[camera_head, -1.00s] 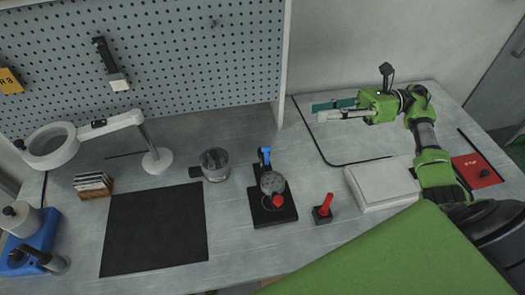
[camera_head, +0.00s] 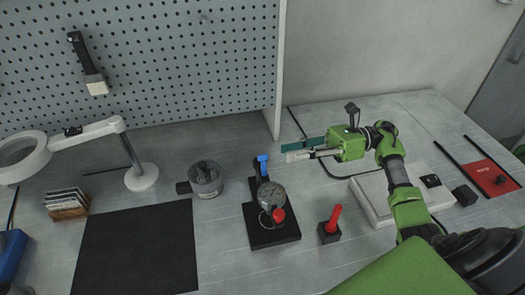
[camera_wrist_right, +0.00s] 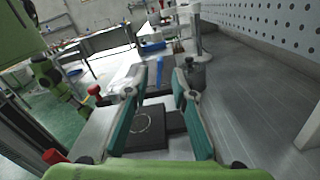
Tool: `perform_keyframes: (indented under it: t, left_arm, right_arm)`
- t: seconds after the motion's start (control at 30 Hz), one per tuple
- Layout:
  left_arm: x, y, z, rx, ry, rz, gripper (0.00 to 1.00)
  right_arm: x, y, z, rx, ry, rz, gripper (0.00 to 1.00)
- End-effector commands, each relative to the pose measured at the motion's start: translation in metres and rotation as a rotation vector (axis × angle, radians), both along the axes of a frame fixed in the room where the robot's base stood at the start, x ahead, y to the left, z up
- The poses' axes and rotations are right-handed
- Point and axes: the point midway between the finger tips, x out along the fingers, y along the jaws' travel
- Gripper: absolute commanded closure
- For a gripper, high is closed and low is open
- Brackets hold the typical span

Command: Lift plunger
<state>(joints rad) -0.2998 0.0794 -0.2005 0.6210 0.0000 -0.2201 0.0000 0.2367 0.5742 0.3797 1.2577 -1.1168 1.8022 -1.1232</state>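A dial gauge (camera_head: 271,196) stands on a black base (camera_head: 258,237) in the middle of the table. Its blue-tipped plunger (camera_head: 262,160) sticks up at the back, and a red knob (camera_head: 279,215) shows at its front. My right gripper (camera_head: 287,151) is to the right of the plunger, above the table, apart from it and empty. In the right wrist view my right gripper (camera_wrist_right: 155,95) is open, and the blue plunger (camera_wrist_right: 160,72) shows between its spread teal fingers, farther ahead. The black base (camera_wrist_right: 148,135) lies below them. My left gripper is not in view.
A red-handled block (camera_head: 331,225) stands right of the gauge. A grey cup (camera_head: 206,180) is to its left. A white box (camera_head: 372,203) lies under my right arm. A black mat (camera_head: 135,248) and a magnifier lamp (camera_head: 141,177) are further left. A pegboard (camera_head: 190,60) stands behind.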

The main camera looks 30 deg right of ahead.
Motion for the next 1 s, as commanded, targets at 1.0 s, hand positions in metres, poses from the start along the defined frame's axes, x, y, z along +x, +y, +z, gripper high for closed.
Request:
perform_keyframes:
  t: [1.0]
  left_arm:
    - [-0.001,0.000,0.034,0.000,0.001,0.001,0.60]
  right_arm:
    - [0.021,0.078,0.000,-0.001,-0.001,-0.001,1.00]
